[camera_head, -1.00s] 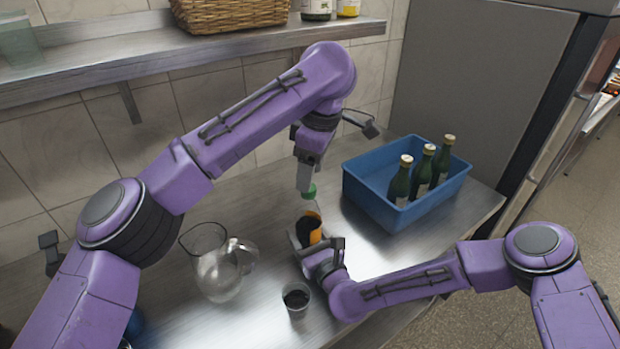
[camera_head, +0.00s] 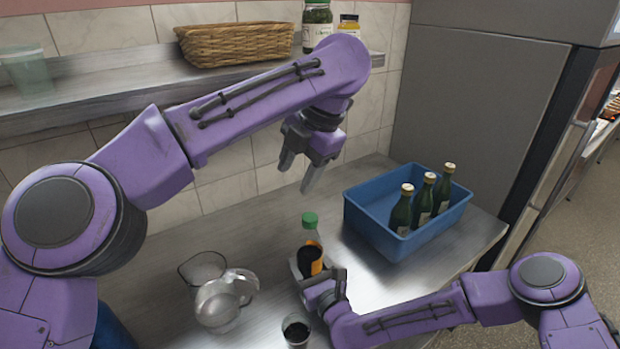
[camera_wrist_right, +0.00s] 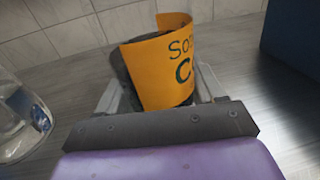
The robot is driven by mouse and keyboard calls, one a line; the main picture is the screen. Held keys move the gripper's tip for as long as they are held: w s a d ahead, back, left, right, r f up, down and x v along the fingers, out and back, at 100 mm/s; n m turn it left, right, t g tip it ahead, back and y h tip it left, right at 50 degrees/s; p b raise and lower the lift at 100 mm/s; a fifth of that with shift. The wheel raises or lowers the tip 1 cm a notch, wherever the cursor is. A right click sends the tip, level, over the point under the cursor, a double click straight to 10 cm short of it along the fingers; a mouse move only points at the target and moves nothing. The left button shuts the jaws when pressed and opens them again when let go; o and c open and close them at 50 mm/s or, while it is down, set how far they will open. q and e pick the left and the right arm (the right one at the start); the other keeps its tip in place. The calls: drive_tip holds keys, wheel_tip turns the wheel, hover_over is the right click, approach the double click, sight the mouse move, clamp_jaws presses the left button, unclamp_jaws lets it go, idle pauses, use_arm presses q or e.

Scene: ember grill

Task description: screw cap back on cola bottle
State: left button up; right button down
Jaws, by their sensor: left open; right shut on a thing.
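The cola bottle (camera_head: 309,258) stands upright on the steel counter, with dark liquid and an orange label. The green cap (camera_head: 310,220) sits at the top of its neck; I cannot tell how tightly. My right gripper (camera_head: 308,280) is shut around the bottle's lower body. The right wrist view shows the bottle's orange label (camera_wrist_right: 172,68) between the fingers. My left gripper (camera_head: 297,176) is open and empty, above and apart from the cap, with its fingers pointing down.
A blue crate (camera_head: 375,226) with green bottles (camera_head: 423,199) stands right of the cola bottle. A glass pitcher (camera_head: 217,300) stands to its left, and a cup of dark liquid (camera_head: 296,332) in front. A shelf with a wicker basket (camera_head: 235,44) hangs behind.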

use_arm(q)
drive_tip(key=n+h, duration=0.1)
drive_tip(key=n, duration=1)
drive_tip(key=d+f+n+g+h, duration=0.1)
drive_tip(key=n, duration=1.1)
drive_tip(key=f+n+h, duration=0.1)
drive_tip(key=n, duration=1)
drive_tip(key=shift+w+d+n, duration=0.2)
drive_tip(key=shift+d+n, duration=0.1)
drive_tip(key=n, duration=0.3)
drive_tip(key=shift+d+n+h, duration=0.2)
drive_tip(key=shift+n+h, duration=0.1)
